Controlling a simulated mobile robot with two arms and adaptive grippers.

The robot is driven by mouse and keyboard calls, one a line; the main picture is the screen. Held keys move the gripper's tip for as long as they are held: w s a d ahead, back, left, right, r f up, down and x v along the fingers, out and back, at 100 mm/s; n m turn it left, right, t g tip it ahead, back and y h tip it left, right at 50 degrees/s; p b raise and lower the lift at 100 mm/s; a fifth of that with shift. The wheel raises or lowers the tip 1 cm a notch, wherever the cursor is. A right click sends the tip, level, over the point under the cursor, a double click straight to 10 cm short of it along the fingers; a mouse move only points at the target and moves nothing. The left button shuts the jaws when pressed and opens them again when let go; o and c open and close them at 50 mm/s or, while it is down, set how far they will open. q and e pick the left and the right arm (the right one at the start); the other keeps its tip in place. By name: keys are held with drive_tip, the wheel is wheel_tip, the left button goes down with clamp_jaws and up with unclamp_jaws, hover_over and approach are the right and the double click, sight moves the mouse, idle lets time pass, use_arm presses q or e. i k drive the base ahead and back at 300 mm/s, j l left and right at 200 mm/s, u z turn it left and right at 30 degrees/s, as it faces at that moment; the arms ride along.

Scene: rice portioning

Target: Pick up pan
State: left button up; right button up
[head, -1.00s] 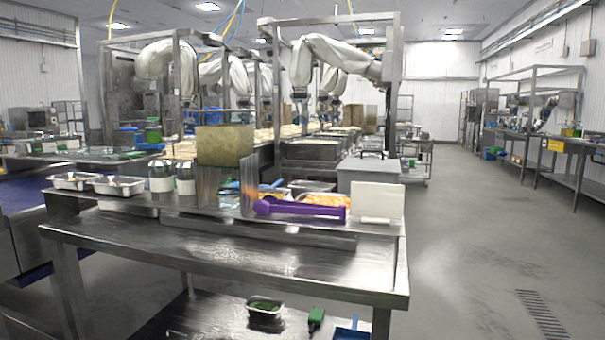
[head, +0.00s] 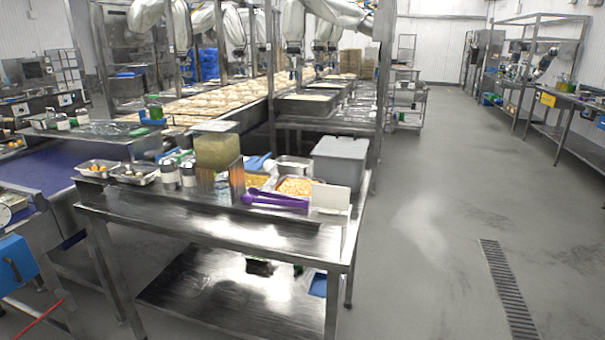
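No pan is clearly identifiable in the head view. Small metal trays (head: 134,174) stand at the left end of the steel table's raised shelf. A metal tray of orange food (head: 298,186) stands toward its right end, beside a purple scoop (head: 275,199). Another metal tray (head: 293,166) sits just behind it. Neither of my grippers is in view.
The steel table (head: 215,231) has a bare front top and a lower shelf (head: 230,290). A grey bin (head: 340,162) stands at its back right. A conveyor (head: 215,103) with pale portions runs behind. The floor (head: 430,230) to the right is open.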

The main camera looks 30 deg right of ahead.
sight(286, 165)
drive_tip(key=k+l+u, duration=0.1)
drive_tip(key=u, duration=1.25)
drive_tip(key=l, duration=0.8)
drive_tip(key=k+l, duration=0.1)
drive_tip(key=l, duration=1.45)
drive_tip(key=k+l+u, duration=0.1)
drive_tip(key=l, duration=0.7)
drive_tip(key=k+l, duration=0.1)
drive_tip(key=l, duration=0.7)
drive_tip(key=k+l, duration=0.1)
drive_tip(key=l, duration=1.45)
drive_tip(key=k+u, duration=0.05)
